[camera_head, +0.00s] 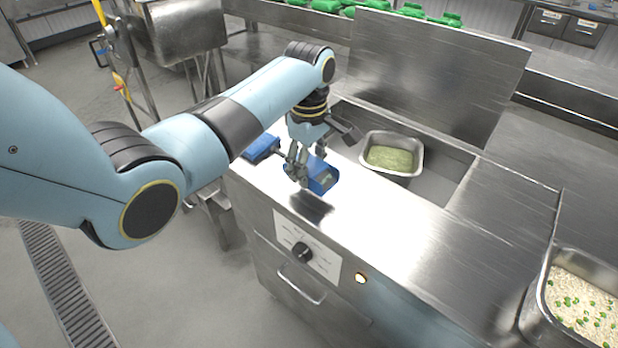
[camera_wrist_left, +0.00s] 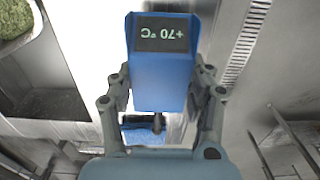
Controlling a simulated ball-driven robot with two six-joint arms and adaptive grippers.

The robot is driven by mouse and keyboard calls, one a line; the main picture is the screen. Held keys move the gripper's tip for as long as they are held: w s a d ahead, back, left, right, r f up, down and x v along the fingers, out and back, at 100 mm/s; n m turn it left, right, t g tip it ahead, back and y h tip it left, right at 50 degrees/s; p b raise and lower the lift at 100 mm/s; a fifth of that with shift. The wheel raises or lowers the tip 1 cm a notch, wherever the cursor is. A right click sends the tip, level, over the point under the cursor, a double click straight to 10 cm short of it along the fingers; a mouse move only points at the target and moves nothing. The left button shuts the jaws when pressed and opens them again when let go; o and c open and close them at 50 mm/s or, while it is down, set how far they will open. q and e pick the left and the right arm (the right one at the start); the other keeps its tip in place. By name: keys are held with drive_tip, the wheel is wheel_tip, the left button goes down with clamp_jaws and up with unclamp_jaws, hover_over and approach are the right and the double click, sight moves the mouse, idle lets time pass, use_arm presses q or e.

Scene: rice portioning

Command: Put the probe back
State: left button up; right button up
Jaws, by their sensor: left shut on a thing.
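The probe (camera_head: 322,178) is a blue handheld body with a dark display. In the left wrist view the probe (camera_wrist_left: 163,80) fills the middle, and its display reads +70 °C, upside down. My left gripper (camera_head: 302,172) is shut on the probe, one finger on each side, and holds it over the steel counter, with a dark shadow below. A short dark stem shows at the probe's lower end in the wrist view. A second blue piece (camera_head: 261,148) sits at the counter's left edge; a blue patch (camera_wrist_left: 145,134) also shows beyond the stem. My right gripper is not in view.
A steel pan of greenish food (camera_head: 392,158) sits in the recessed well behind the counter. A pan of rice with green bits (camera_head: 583,308) stands at the lower right. The counter top (camera_head: 400,225) right of the gripper is clear. An upright steel panel (camera_head: 430,75) stands behind.

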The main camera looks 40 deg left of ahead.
sight(309, 164)
use_arm(q)
drive_tip(key=shift+f, duration=1.9)
drive_tip(key=shift+f, duration=0.1)
drive_tip(key=o, duration=1.1)
drive_tip(key=shift+o, duration=0.2)
wheel_tip(309, 164, up, 12)
drive_tip(key=shift+r, duration=0.1)
